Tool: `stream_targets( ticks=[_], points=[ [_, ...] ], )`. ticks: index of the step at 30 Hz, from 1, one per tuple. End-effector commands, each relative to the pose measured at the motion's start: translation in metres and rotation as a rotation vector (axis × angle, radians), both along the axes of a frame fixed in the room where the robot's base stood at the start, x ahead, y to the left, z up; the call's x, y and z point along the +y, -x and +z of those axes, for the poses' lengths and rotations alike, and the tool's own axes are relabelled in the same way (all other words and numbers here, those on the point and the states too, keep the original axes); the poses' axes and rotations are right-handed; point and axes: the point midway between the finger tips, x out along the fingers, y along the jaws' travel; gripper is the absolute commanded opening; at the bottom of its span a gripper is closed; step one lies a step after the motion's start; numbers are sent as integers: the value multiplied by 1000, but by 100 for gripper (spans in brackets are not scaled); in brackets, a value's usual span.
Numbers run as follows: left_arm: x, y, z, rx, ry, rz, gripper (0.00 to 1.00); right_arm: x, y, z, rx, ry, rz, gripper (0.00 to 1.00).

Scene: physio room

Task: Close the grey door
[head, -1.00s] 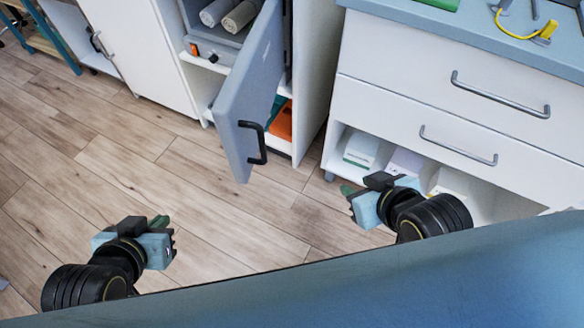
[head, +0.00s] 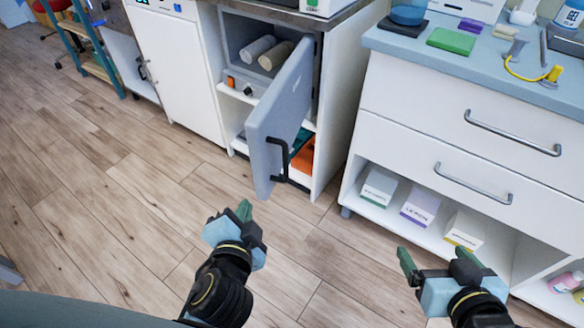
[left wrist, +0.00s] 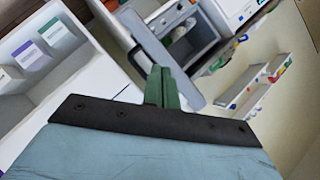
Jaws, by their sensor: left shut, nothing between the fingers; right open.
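The grey door (head: 279,113) stands ajar on a white cabinet, swung out toward me, with a black handle (head: 279,160) low on its face. My left gripper (head: 244,210) is shut and empty, in front of the door's lower end and apart from it. In the left wrist view the shut green fingers (left wrist: 161,87) show in front of the grey door (left wrist: 160,55). My right gripper (head: 438,262) is open and empty, low at the right, in front of the white drawer unit.
The open cabinet holds rolled towels (head: 276,56) and an orange item (head: 303,157). The drawer unit (head: 459,134) beside it has labelled boxes (head: 420,207) on its low shelf. The wooden floor (head: 120,180) at the left is clear.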

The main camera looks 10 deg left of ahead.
Motion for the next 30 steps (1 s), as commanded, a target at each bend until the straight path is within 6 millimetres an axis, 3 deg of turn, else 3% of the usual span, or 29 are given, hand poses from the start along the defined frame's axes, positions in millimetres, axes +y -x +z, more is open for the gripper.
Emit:
stream_targets(
  ticks=[6, 12, 16, 20, 30],
  points=[
    [-58, -7, 15, -165, -387, -192, 0, 5, -9, 13, -95, -25, 8, 88],
    [-94, -5, 22, -246, -579, -299, 0, 8, -13, 20, -140, -37, 12, 88],
    [-101, -9, 24, -261, -613, -317, 0, 8, -13, 20, -136, -36, 11, 88],
    [-101, -26, 25, -264, -615, -316, 0, 5, -8, 13, -88, -23, 7, 88],
    [-102, -98, 25, -262, -614, -315, 0, -4, 7, -9, 63, 16, -6, 88]
  ],
)
